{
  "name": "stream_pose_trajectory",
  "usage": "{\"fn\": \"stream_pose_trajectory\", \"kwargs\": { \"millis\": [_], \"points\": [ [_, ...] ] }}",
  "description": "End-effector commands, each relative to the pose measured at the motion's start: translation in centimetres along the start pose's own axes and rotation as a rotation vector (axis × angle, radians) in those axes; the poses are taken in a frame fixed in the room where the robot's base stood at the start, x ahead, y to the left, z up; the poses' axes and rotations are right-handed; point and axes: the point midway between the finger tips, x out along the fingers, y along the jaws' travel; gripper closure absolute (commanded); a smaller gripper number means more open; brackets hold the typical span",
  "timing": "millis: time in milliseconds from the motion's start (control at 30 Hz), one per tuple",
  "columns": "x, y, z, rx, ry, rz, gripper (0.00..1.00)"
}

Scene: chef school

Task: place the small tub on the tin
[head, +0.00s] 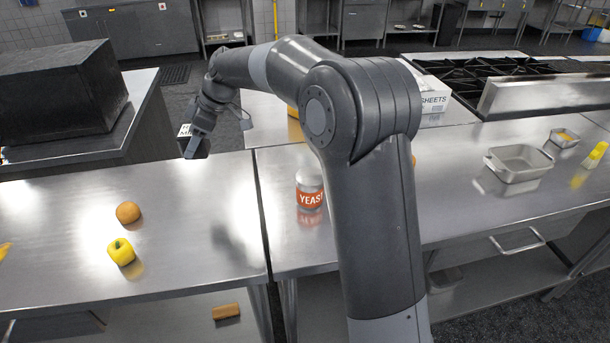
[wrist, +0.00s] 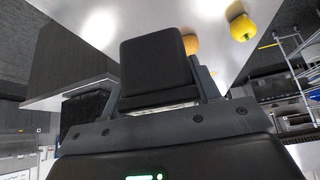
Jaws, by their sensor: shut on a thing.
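My gripper (head: 198,138) is at the upper left of the head view, above the back edge of the left steel counter. A bit of white label with dark letters shows beside the gripper in the head view. The tin (head: 310,193), pale with an orange YEAST label, stands upright on the middle counter, right of my gripper and apart from it. My arm passes close to its right side.
A brown round item (head: 128,212) and a yellow pepper (head: 121,251) lie on the left counter (head: 60,215). A large black box (head: 60,90) stands behind. Metal pans (head: 520,163), a SHEETS box (head: 434,97) and a stove (head: 480,75) are right. The counter left of the tin is clear.

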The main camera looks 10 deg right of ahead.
Motion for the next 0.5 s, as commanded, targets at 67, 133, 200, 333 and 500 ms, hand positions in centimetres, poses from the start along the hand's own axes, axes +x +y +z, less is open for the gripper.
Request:
{"fn": "stream_pose_trajectory", "kwargs": {
  "millis": [67, 133, 200, 333, 500],
  "points": [
    [-3.1, 0.6, 3.4, 0.026, 0.0, 0.018, 0.72],
    [-5.4, 0.8, 6.1, 0.042, 0.0, 0.03, 0.72],
    [-7.8, 0.7, 8.8, 0.06, 0.0, 0.041, 0.72],
    [-12.1, -0.1, 13.7, 0.093, 0.0, 0.062, 0.72],
    [-17.3, -2.2, 19.8, 0.14, 0.001, 0.092, 0.72]
  ]
}}
